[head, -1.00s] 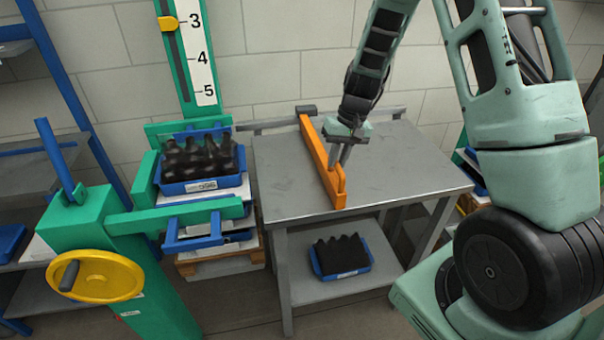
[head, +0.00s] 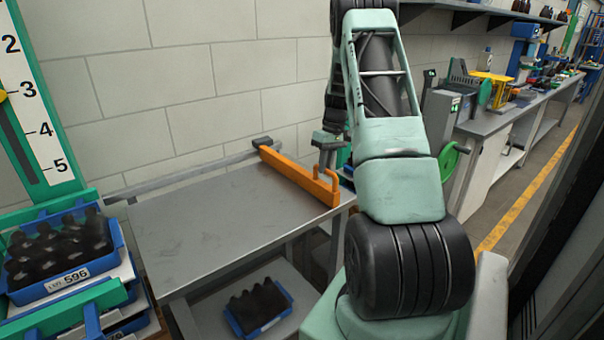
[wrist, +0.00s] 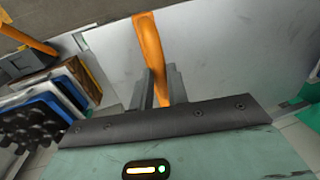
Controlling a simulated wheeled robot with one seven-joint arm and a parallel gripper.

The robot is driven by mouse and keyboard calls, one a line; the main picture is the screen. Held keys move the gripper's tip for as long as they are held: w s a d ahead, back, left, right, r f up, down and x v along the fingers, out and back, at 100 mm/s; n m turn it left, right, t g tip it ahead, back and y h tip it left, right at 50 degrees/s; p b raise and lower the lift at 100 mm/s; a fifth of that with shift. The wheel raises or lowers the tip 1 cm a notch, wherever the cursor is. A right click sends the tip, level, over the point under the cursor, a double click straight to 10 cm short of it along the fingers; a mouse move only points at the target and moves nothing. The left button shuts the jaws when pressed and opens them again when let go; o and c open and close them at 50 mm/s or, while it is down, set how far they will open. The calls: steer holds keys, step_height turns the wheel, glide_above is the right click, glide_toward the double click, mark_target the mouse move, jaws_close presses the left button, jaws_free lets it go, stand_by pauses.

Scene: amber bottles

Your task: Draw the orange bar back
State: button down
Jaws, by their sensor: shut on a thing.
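The orange bar (head: 298,179) lies across the right end of the grey table (head: 200,223), running from the back rail to the front right corner. Its far end meets a dark block (head: 263,142) on the rail. An upright orange handle loop stands near its front end. My gripper (head: 325,163) reaches down to this handle; my arm partly hides the contact in the head view. In the wrist view the orange handle (wrist: 149,45) passes between the two grey fingers of my gripper (wrist: 160,88), which are shut on it.
A grey rail (head: 185,177) runs along the table's back edge, clear to the left. The tabletop is bare left of the bar. A blue crate of dark bottles (head: 65,282) stands at the left, another crate (head: 258,308) on the lower shelf. A bench (head: 490,122) stands at the right.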

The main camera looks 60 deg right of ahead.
steer(key=s+d, duration=0.1)
steer(key=d, duration=0.4)
steer(key=shift+s+d, duration=0.4)
steer(key=shift+r, duration=0.15)
steer(key=c, duration=1.4)
jaws_free()
steer(key=shift+d, duration=0.15)
steer(key=shift+o, duration=0.2)
steer(key=s+d+r+b, duration=0.1)
steer(key=d+r+b, duration=0.1)
steer(key=r, duration=1.5)
steer(key=shift+d, duration=0.5)
steer(key=shift+a, duration=0.1)
